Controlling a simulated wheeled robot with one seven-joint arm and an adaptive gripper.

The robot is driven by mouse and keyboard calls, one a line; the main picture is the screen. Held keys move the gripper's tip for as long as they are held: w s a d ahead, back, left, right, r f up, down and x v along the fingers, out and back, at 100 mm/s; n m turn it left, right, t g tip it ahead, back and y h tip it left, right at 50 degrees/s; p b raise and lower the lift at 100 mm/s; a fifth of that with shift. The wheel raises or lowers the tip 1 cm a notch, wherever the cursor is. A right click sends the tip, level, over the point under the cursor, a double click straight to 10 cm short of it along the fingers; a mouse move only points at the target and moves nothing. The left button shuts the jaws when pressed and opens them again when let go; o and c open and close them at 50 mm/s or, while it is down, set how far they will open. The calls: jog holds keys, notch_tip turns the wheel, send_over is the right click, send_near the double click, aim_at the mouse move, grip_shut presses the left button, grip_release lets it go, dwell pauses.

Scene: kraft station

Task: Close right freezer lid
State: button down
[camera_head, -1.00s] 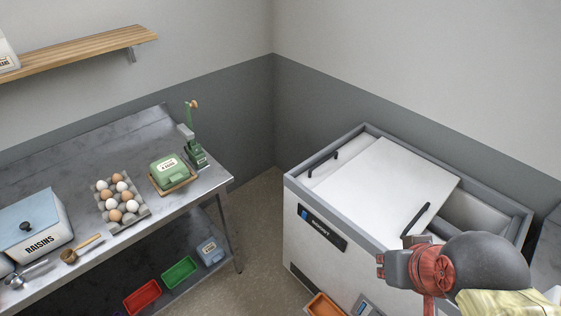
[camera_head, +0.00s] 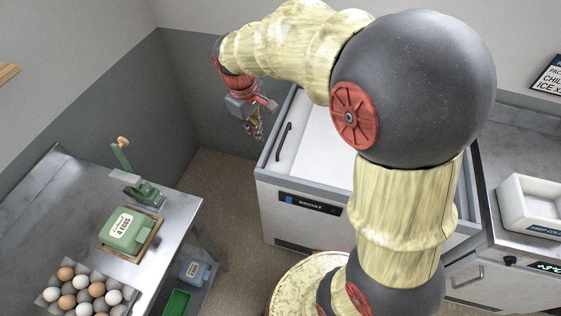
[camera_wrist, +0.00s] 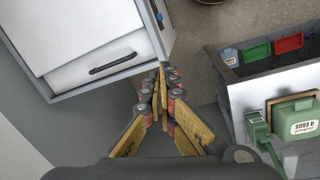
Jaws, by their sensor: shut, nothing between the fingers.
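The chest freezer (camera_head: 292,212) stands at the right, partly hidden behind my arm. A white lid panel (camera_head: 318,150) lies over its left part, with a dark handle (camera_head: 283,141) near the left end. In the wrist view that handle (camera_wrist: 113,63) sits on a strip of lid beside a larger white panel (camera_wrist: 85,25) that overlaps it. The freezer's right part and the right lid's own handle are hidden now. My gripper (camera_head: 256,130) is shut and empty, pointing down just outside the freezer's left end, apart from the handle. Its fingers (camera_wrist: 163,80) also show in the wrist view.
A steel table (camera_head: 60,205) with an egg tray (camera_head: 82,292) and a green egg box (camera_head: 128,231) stands left. Floor (camera_head: 222,180) is free between table and freezer. A counter with a white bin (camera_head: 530,208) stands right. Grey walls close the back corner.

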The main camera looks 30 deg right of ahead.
jog(key=w+d+f+n+g+h+p, duration=0.15)
jog(key=w+f, duration=0.25)
jog(key=f, duration=0.5)
jog(key=w+d+f+n+g+y+p, duration=0.1)
jog(key=w+d+f+n+g+p, duration=0.15)
jog(key=w+f, duration=0.4)
jog(key=shift+h, duration=0.25)
jog(key=x, duration=0.8)
jog(key=s+x, duration=0.1)
jog(key=x, duration=0.3)
jog(key=shift+s+d+f, duration=0.1)
jog(key=shift+d+f, duration=0.05)
jog(key=shift+d, duration=0.05)
jog(key=shift+s+d+f, duration=0.1)
jog(key=shift+s+d, duration=1)
jog(key=shift+s, duration=0.1)
jog(key=shift+s+d+f, duration=0.1)
jog(key=shift+s+d, duration=0.15)
jog(key=shift+s, duration=0.05)
jog(key=s+d, duration=0.6)
jog(key=s, duration=0.1)
jog(key=s+d, duration=0.6)
jog(key=s, duration=0.1)
jog(key=s+d, duration=0.6)
jog(key=s, duration=0.1)
jog(key=shift+d+p, duration=0.3)
jog(key=shift+d, duration=0.1)
jog(key=shift+s, duration=0.1)
